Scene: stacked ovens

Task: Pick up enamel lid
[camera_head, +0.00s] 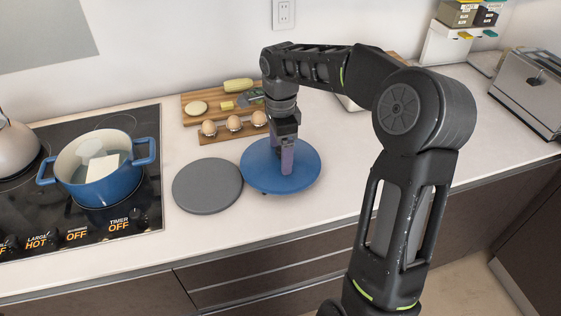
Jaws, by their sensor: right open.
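The blue enamel lid (308,172) lies on the white counter, right of a grey round disc. My right gripper (287,168) is over the lid's middle, pointing down, its purplish fingers at or just above the lid. It is open. The fingers hide the lid's centre, so I cannot tell whether a knob is between them or whether they touch it. My left gripper is not in view.
The grey disc (207,186) lies close to the lid's left. A blue pot (97,188) with a pale block inside stands on the black cooktop (135,216). Behind are an egg holder (215,137) and a cutting board (190,112) with food. A toaster (528,88) stands far right.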

